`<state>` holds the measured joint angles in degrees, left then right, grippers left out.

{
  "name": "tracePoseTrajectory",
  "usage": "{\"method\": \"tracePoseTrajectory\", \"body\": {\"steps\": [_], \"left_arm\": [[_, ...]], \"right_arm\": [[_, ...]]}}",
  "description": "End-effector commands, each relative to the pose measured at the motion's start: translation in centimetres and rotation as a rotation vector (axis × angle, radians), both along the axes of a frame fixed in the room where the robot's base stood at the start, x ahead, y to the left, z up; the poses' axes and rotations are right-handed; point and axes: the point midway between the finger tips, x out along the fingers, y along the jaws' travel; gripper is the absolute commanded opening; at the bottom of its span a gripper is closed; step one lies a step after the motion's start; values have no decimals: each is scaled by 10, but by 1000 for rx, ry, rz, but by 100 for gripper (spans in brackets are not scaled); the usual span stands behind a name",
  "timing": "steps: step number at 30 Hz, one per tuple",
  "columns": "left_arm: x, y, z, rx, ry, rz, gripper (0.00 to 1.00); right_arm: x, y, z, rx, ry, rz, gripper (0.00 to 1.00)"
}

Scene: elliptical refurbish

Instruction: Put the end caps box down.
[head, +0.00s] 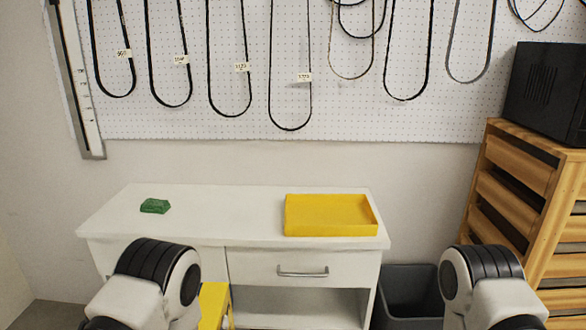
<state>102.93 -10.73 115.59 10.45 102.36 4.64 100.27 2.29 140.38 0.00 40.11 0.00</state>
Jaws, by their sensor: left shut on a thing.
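A yellow box (213,303), which I take for the end caps box, shows partly at the bottom, just right of my left arm's black-ringed joint. It is in front of the white cabinet and below its top. My left gripper is shut on it, but my arm hides the fingers and much of the box. My right arm comes in at the lower right. Its gripper is not in view.
The white cabinet (240,207) carries a yellow open tray (330,215) at right and a small green box (155,206) at left. Bare top lies between them. A dark bin (410,292) and wooden drawers (515,185) stand to the right. Belts hang on the pegboard (340,115).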

Motion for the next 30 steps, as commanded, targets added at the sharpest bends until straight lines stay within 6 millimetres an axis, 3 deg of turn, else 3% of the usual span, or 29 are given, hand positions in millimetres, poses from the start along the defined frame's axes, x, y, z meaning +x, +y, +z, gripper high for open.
{"method": "tracePoseTrajectory", "body": {"steps": [4, 11, 30], "left_arm": [[-5, 1, 20, 0, 0, 5, 0], [-44, 1, 42, 1, 1, 4, 0], [-44, 1, 42, -1, 0, 5, 0]], "right_arm": [[0, 0, 0, 0, 0, 0, 40], [0, 0, 0, 0, 0, 0, 40], [0, 0, 0, 0, 0, 0, 40]]}}
